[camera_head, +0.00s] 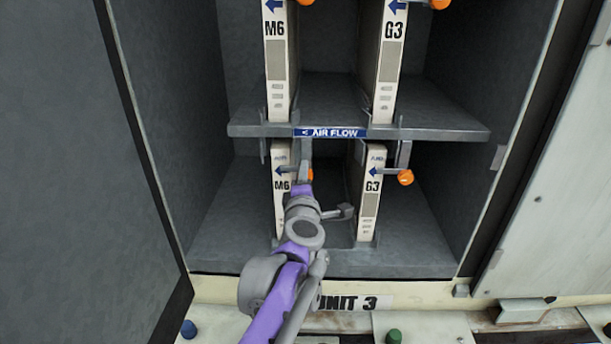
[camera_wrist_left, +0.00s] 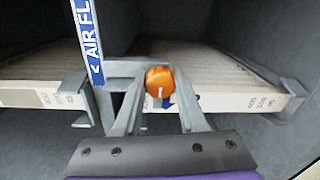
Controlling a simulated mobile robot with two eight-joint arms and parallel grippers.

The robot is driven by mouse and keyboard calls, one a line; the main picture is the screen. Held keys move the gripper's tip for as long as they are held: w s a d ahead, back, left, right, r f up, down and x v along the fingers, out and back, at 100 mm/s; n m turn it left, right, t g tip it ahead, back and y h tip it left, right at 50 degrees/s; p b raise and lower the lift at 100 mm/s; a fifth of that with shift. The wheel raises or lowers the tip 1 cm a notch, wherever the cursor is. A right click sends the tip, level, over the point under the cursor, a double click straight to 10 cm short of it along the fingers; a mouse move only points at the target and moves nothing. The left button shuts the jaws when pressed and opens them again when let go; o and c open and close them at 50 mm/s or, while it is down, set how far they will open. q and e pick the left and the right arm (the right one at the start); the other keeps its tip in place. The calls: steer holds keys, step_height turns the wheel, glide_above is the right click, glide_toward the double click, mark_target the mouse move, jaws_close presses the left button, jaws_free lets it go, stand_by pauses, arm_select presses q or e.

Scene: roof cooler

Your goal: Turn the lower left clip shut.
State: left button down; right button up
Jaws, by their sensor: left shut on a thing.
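The lower left clip has an orange knob (camera_head: 310,175) at the lower left filter (camera_head: 280,210), marked M6, just below the middle shelf. My left gripper (camera_head: 304,172) reaches up to it from below and hides most of the clip. In the left wrist view the gripper (camera_wrist_left: 159,90) is shut on the orange knob (camera_wrist_left: 159,80), which sits between the two grey fingertips. The clip's lever is mostly hidden, so I cannot tell its exact angle. My right gripper is not in view.
The lower right filter (camera_head: 368,205), marked G3, has its own orange knob (camera_head: 405,177) to its right. The middle shelf (camera_head: 440,124) with its blue AIR FLOW label (camera_head: 330,133) is close above my gripper. A dark door (camera_head: 70,180) stands at the left.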

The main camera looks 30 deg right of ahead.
arm_select(q)
steer(key=shift+f, duration=0.1)
stand_by(0.3)
steer(key=shift+c, duration=2.4)
jaws_free()
steer(key=shift+s, duration=0.1)
steer(key=b+v, duration=0.1)
steer(key=v, duration=0.9)
steer(key=shift+s+a, duration=0.3)
